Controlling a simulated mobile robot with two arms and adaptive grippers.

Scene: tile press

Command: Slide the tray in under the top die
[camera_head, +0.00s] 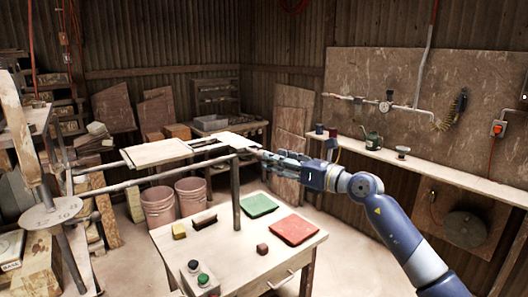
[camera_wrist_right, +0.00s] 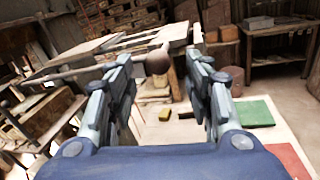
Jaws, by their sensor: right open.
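My right gripper (camera_head: 264,157) is open and points left in the head view. In the right wrist view its open fingers (camera_wrist_right: 160,58) frame a round brown knob (camera_wrist_right: 157,62) on the end of a thin bar (camera_wrist_right: 85,70). The knob lies at or just beyond the fingertips, and nothing is gripped. In the head view the bar (camera_head: 130,181) runs left towards a round metal plate (camera_head: 51,213). A pale flat board (camera_head: 157,153) lies behind the bar; I cannot tell whether it is the tray. I cannot make out the top die. My left gripper is not in view.
A wooden table (camera_head: 250,262) holds a green pad (camera_head: 258,205), a red pad (camera_head: 294,229), small blocks and a button box (camera_head: 199,277). A dark upright post (camera_head: 236,200) stands near the gripper. Buckets (camera_head: 158,207) stand behind. A shelf (camera_head: 440,170) runs along the right wall.

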